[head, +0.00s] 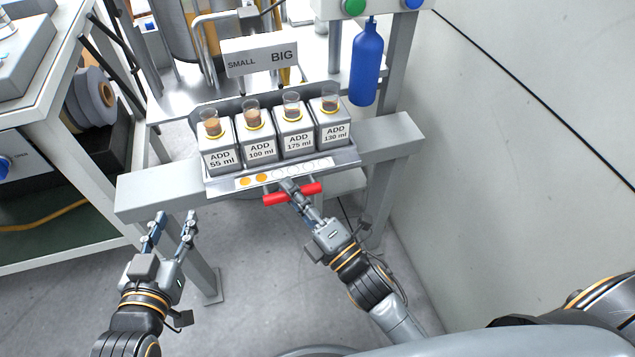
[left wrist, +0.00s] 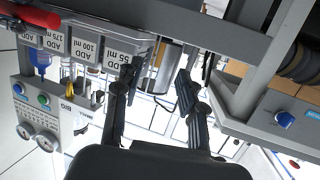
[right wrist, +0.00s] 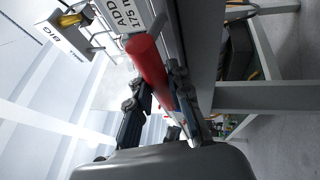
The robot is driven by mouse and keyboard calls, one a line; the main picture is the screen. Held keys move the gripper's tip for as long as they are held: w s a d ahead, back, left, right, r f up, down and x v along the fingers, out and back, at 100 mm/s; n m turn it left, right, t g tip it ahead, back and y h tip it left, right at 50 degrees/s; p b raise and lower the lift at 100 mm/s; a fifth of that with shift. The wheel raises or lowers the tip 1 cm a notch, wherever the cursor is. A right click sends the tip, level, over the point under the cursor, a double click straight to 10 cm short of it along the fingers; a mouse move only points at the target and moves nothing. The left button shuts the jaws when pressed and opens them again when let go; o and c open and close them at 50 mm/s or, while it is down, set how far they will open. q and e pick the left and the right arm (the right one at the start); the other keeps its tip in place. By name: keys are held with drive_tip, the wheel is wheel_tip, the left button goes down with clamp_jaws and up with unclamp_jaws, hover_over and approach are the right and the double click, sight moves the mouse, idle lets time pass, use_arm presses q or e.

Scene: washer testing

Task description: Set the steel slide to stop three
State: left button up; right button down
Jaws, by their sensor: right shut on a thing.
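The steel slide (head: 217,190) is a tray on the grey crossbeam. It carries a row of boxes labelled ADD with different ml amounts, each topped with a small glass. Its front strip has a row of round marks (head: 277,174); the two at the left are orange and the others pale. A red bar handle (head: 312,188) sits at its front and also shows in the right wrist view (right wrist: 149,62). My right gripper (head: 288,186) is shut on the red handle near its middle. My left gripper (head: 172,218) is open and empty, left of the slide, near the beam's front.
Behind the slide stand a SMALL/BIG sign (head: 261,57) and a metal vessel (head: 180,30). A blue bottle (head: 367,65) hangs at the right. The grey crossbeam (head: 150,195) runs across on legs. A workbench (head: 50,75) is at the left; bare floor lies in front.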

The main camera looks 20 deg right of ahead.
drive_tip(key=shift+a, duration=0.5)
drive_tip(key=shift+d, duration=0.1)
drive_tip(key=c, duration=1.2)
unclamp_jaws()
drive_tip(key=shift+s, duration=0.1)
drive_tip(key=v, duration=1.2)
